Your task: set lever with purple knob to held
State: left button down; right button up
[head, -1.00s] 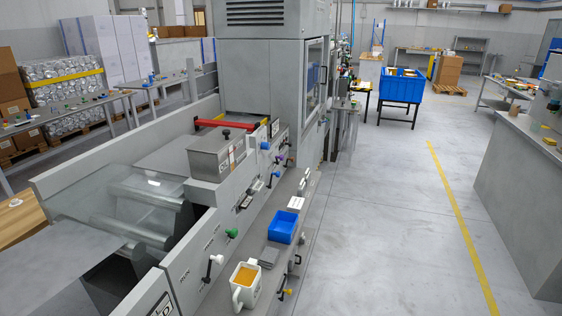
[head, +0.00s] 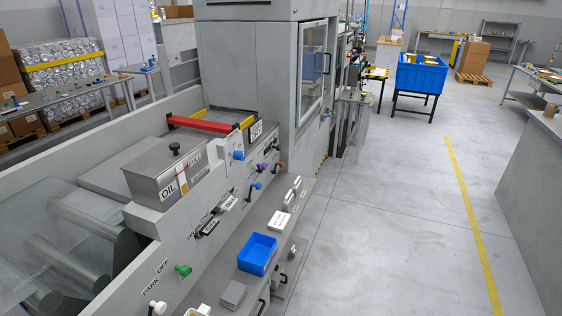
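The lever with the purple knob (head: 262,166) is on the sloped front panel of the grey machine, in the middle of the head view. It sits between a lever with a blue knob (head: 239,155) on its left and one with an orange-brown knob (head: 279,165) on its right. The knob is small here, and I cannot read its position labels or tell its setting. Neither of my grippers is in view.
Other levers have a dark blue knob (head: 257,186), a green knob (head: 183,269) and a white knob (head: 158,307). A blue bin (head: 257,254) and a grey block (head: 233,293) are on the ledge below the panel. The floor (head: 380,240) to the right is clear.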

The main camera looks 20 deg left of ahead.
aim_at(263, 166)
jog(key=i+l, duration=0.15)
jog(key=i, duration=0.2)
jog(key=i+l, duration=0.15)
jog(key=i, duration=0.2)
jog(key=i+l, duration=0.15)
jog(key=i, duration=0.25)
